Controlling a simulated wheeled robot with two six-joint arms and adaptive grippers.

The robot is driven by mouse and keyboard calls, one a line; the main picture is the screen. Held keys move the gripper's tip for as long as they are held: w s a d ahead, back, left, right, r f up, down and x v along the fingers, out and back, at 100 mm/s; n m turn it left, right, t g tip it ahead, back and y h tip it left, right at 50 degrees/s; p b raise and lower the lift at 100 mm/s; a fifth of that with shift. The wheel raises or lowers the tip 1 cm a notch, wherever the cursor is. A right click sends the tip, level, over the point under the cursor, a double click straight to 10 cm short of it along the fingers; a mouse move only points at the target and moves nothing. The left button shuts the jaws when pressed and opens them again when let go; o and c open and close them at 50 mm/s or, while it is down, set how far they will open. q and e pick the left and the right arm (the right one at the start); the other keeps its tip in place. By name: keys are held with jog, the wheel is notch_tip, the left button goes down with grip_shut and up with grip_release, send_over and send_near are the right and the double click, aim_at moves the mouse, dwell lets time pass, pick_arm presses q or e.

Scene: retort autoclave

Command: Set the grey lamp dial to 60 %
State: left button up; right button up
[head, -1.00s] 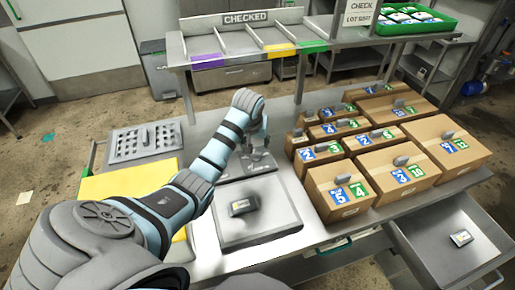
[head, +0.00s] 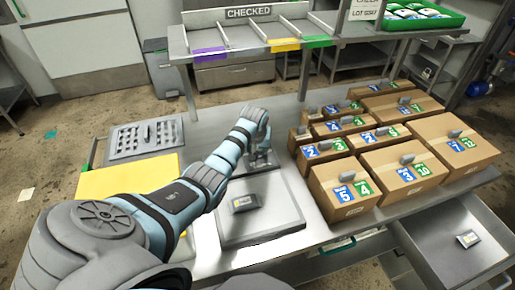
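I cannot make out the grey lamp dial in the head view. My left arm reaches in from the left, and my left gripper (head: 262,158) points down at a dark low panel (head: 240,168) behind the grey square plate (head: 262,222). The gripper is small and partly merged with the panel, so I cannot tell whether its fingers are open or shut, or whether they touch anything. My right gripper is not in view.
A small dark device (head: 244,203) lies on the square plate. Several cardboard boxes (head: 345,205) with number labels stand on the right. A yellow sheet (head: 130,178) and a perforated tray (head: 145,138) lie left. A "CHECKED" shelf (head: 250,32) is behind.

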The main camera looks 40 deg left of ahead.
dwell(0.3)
pick_arm(q)
jog(key=shift+a+r+m+h+p, duration=0.1)
jog(key=shift+m+h+p, duration=0.2)
jog(key=shift+m+p, duration=0.5)
jog(key=shift+a+m+h, duration=0.1)
jog(key=shift+m+h, duration=0.2)
jog(key=shift+m, duration=0.6)
jog(key=m+h, duration=0.1)
jog(key=m, duration=0.1)
jog(key=shift+a+m+t+b, duration=0.1)
jog(key=shift+m+t+b, duration=0.25)
jog(key=shift+m+t, duration=0.05)
jog(key=shift+f+m+h+b, duration=0.25)
jog(key=shift+m+h+b, duration=0.15)
jog(key=shift+m+b, duration=0.4)
jog(key=m+b, duration=0.2)
jog(key=b, duration=0.1)
jog(key=m+h+b, duration=0.1)
jog(key=m+b, duration=0.1)
jog(key=b, duration=0.1)
jog(key=shift+w+a+m+g+h, duration=0.1)
jog(key=shift+a+m+g+h, duration=0.05)
jog(key=shift+m+g+h, duration=0.2)
jog(key=shift+r+m+b, duration=0.2)
jog(key=shift+m+b, duration=0.45)
jog(key=shift+b, duration=0.2)
jog(key=shift+r, duration=0.1)
